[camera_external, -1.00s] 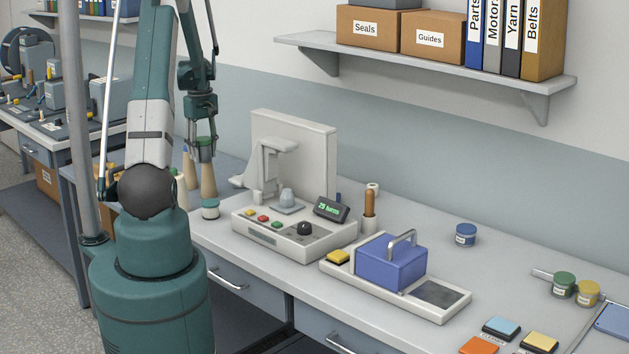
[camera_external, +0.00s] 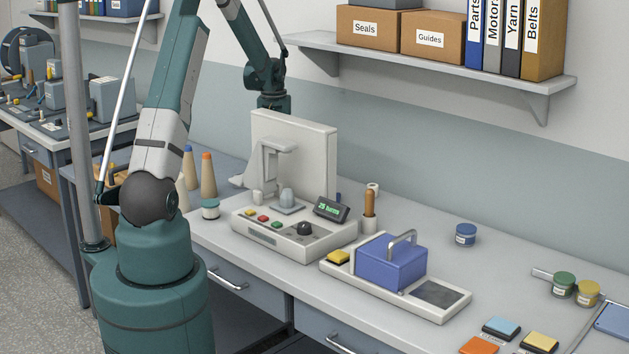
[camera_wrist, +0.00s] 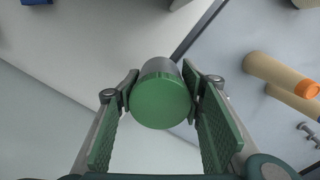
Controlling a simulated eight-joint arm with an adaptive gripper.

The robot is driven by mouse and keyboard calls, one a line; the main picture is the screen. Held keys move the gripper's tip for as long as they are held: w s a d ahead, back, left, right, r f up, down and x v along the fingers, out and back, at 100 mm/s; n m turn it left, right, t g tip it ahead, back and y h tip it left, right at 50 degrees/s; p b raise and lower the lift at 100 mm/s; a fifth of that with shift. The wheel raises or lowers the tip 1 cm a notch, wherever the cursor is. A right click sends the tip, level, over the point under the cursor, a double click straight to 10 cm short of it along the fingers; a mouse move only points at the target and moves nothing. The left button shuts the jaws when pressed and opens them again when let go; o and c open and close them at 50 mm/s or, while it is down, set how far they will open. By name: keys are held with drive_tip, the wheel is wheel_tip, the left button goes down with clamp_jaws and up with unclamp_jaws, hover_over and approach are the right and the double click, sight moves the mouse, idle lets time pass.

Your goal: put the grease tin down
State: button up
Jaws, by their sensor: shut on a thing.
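The grease tin (camera_wrist: 160,98), a short cylinder with a green round end and grey side, is between the two fingers of my gripper (camera_wrist: 162,92) in the wrist view. Both green ribbed finger pads press on its sides. The green end faces the camera. In the external view, my gripper and the tin are hidden behind the upright panel of the white machine (camera_external: 310,150); only my wrist shows above it. The tin's far end, and whether it touches anything below, cannot be seen.
Thread cones (camera_external: 208,177) stand left of the machine, near a teal-lidded jar (camera_external: 210,210). An orange-tipped cone (camera_wrist: 282,78) shows at right in the wrist view. A blue box (camera_external: 385,265) on a tray and a blue-lidded tin (camera_external: 466,235) stand farther right.

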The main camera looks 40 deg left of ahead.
drive_tip(key=s+d+r+m+b, duration=0.1)
drive_tip(key=d+m, duration=0.1)
drive_tip(key=d, duration=3.2)
drive_tip(key=s+d+r+m+b, duration=0.1)
drive_tip(key=s+d+m, duration=0.1)
drive_tip(key=d, duration=3.2)
drive_tip(key=s+d+p, duration=0.1)
drive_tip(key=s+d, duration=0.2)
drive_tip(key=d, duration=0.5)
drive_tip(key=s+d+r+n+p, duration=0.1)
drive_tip(key=s+d, duration=0.3)
drive_tip(key=d, duration=0.5)
drive_tip(key=shift+s+n, duration=0.2)
drive_tip(key=shift+n, duration=0.1)
drive_tip(key=shift+f, duration=3.05)
drive_tip(key=shift+f, duration=0.1)
drive_tip(key=shift+f, duration=1.75)
